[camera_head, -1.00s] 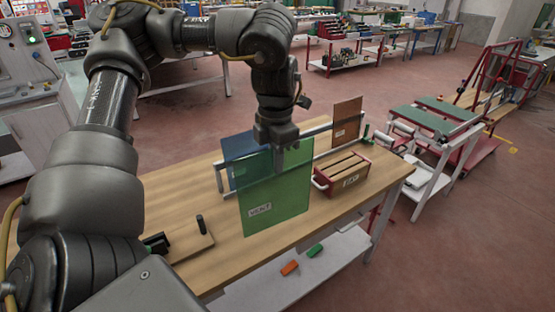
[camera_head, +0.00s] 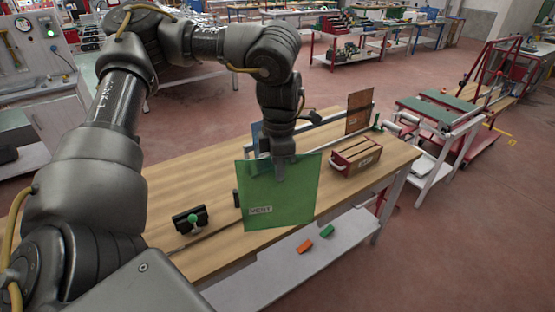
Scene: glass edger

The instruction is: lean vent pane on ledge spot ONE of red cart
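The vent pane (camera_head: 285,205) is a green, see-through square sheet with a "VENT" label near its lower left. My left gripper (camera_head: 280,172) is shut on its top edge and holds it nearly upright in front of the wooden bench (camera_head: 225,255). Its lower part reaches past the bench's front edge. The red cart (camera_head: 490,75), with a red frame and wooden deck, stands at the far right, well away from the pane. Its ledge spots are too small to tell apart. My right gripper is not in view.
On the bench stand a rack with a brown pane (camera_head: 359,110), a red slotted box (camera_head: 361,156) and a black clamp with a green knob (camera_head: 191,219). A blue pane is mostly hidden behind my gripper. A green-topped roller stand (camera_head: 432,112) stands between bench and cart. Red floor is open beyond.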

